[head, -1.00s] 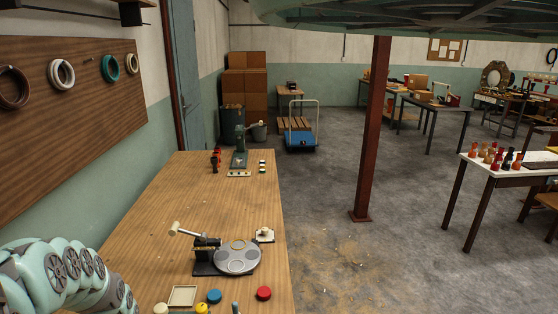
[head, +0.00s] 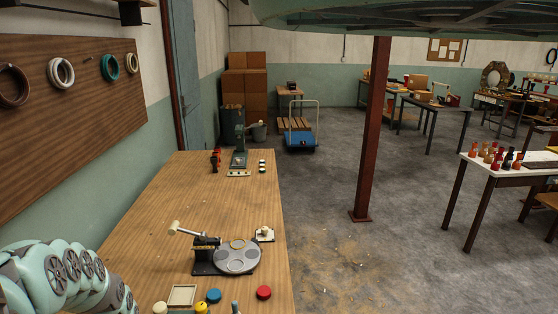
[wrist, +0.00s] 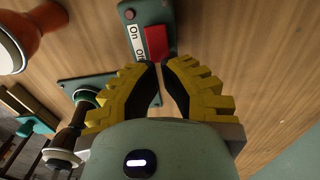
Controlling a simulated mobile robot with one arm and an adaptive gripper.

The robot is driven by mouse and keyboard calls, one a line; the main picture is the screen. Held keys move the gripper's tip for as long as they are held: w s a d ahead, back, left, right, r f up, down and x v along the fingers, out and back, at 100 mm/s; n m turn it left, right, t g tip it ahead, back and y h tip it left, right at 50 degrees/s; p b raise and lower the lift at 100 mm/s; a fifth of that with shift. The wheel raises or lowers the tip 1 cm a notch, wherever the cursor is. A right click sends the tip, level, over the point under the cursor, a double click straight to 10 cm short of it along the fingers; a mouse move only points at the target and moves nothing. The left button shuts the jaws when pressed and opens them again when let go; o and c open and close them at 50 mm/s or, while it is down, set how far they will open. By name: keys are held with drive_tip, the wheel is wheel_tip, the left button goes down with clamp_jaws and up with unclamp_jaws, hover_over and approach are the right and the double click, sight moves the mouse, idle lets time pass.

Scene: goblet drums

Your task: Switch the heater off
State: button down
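A grey-green switch box (wrist: 128,13) lies on the wooden surface at the top of the wrist view. It carries a white label reading "On" and "Off" and a red switch (wrist: 156,42) beside the "Off" end. I cannot tell which way the switch is set. My gripper (wrist: 161,64) has yellow ribbed fingers with dark pads. Its fingertips are nearly together with nothing seen between them, just below the red switch; I cannot tell whether they touch it. The heater's body is not clearly recognisable. The gripper is outside the head view.
The wrist view shows an orange flared object (wrist: 22,38) and a dark handle (wrist: 73,137) at left. In the head view, the workbench (head: 150,235) holds a turntable device (head: 236,260), a green press (head: 239,157) and coloured round pieces. A red post (head: 371,130) stands right.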

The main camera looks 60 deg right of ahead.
drive_tip(key=shift+f+b, duration=1.1)
drive_tip(key=shift+f, duration=0.25)
idle(0.5)
drive_tip(key=shift+r, duration=0.1)
drive_tip(key=shift+r+p, duration=2.9)
drive_tip(key=shift+r, duration=0.55)
drive_tip(key=shift+r, duration=0.1)
